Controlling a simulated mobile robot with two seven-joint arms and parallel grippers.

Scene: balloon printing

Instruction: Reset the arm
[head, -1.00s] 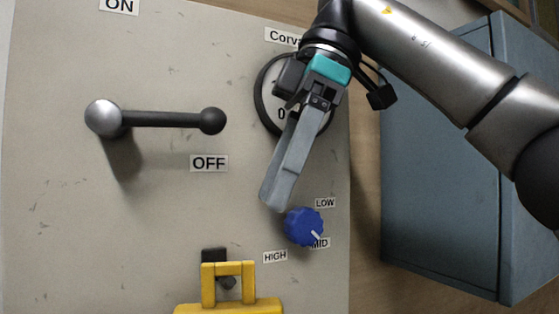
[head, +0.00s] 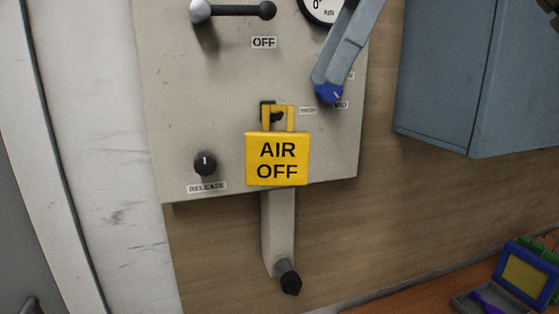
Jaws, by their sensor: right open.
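The fingers of my right gripper (head: 323,78) reach down from the top edge, in front of the grey panel (head: 215,105). They are open and seen nearly edge-on. Their tips overlap the top of the blue knob (head: 328,94) in the picture; I cannot tell whether they touch it. The rest of the right gripper and its arm are out of the frame. My left gripper is not in view.
The panel carries a horizontal lever (head: 240,10) by OFF, a gauge (head: 318,8), a yellow AIR OFF tag (head: 277,160) and a black release knob (head: 205,164). A nozzle (head: 288,278) hangs below. A blue cabinet (head: 460,80) stands right.

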